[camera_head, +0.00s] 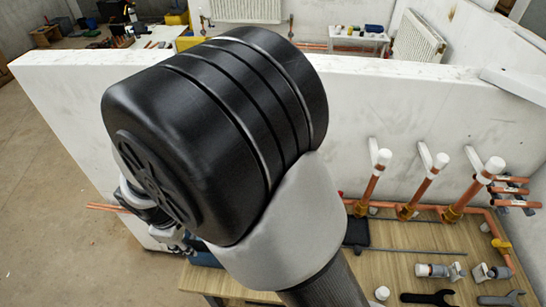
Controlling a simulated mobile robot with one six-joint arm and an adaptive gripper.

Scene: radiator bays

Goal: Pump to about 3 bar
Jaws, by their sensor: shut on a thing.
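My own large black and white arm link fills the middle of the head view and hides much of the bench's left end. Part of my gripper (174,238) shows low at the left, past the arm link. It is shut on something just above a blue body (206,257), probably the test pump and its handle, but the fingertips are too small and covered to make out. Only a strip of the blue body shows, at the bench's left end. No pressure gauge or reading is visible.
A white partition wall (60,90) stands behind the wooden bench (385,262). Several copper pipes (371,188) with white tops rise at the right. Black spanners (428,298) and valve fittings (433,270) lie at the front right. Copper pipe ends (103,208) stick out at the left.

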